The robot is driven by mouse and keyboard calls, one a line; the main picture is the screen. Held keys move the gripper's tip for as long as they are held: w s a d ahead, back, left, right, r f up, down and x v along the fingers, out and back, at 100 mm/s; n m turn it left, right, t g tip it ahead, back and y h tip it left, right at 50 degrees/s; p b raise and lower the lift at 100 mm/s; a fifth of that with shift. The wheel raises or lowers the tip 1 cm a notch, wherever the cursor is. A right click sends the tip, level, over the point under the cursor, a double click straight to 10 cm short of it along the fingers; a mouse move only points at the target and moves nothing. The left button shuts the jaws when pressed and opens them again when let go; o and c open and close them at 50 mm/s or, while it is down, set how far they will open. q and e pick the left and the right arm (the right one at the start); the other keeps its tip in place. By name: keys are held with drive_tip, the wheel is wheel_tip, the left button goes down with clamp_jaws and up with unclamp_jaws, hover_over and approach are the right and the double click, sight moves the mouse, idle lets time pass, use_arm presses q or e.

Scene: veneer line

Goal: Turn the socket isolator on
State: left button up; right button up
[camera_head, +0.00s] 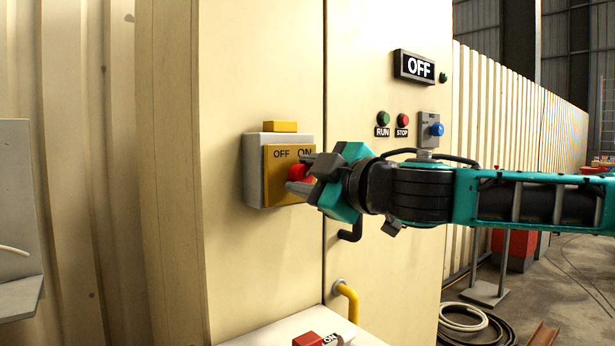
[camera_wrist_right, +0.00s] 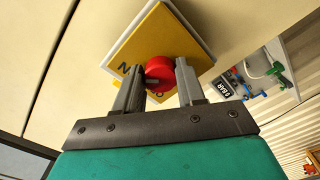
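The isolator is a grey box (camera_head: 252,171) on the cream cabinet, with a yellow plate (camera_head: 275,190) marked OFF at left and ON at right. A red knob (camera_head: 300,172) sits on the plate, partly hidden by my right gripper (camera_head: 304,172). The red knob also shows in the wrist view (camera_wrist_right: 160,71), between the two grey fingertips of the right gripper (camera_wrist_right: 158,72). The fingers stand apart, one on each side of the knob; whether they press on it is unclear. The knob's setting is hard to read. My left gripper is not in view.
A black sign (camera_head: 414,67) on the cabinet reads OFF, with a green lamp (camera_head: 443,77) beside it. Below are green RUN (camera_head: 383,117) and red STOP (camera_head: 403,120) buttons and a blue knob (camera_head: 437,130). A yellow handle (camera_head: 347,300) sticks out lower down.

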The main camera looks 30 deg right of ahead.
drive_tip(key=o, duration=0.4)
drive_tip(key=shift+s+d+r, duration=0.1)
drive_tip(key=shift+s, duration=0.35)
drive_tip(key=s, duration=0.1)
drive_tip(key=s+p, duration=0.1)
drive_tip(key=s, duration=0.1)
drive_tip(key=shift+s+d, duration=0.2)
drive_tip(key=shift+s, duration=0.1)
drive_tip(key=shift+s+a, duration=0.1)
drive_tip(key=shift+s, duration=0.25)
drive_tip(key=b, duration=0.5)
approach(306, 174)
drive_tip(key=s, duration=0.3)
drive_tip(key=shift+s, duration=0.2)
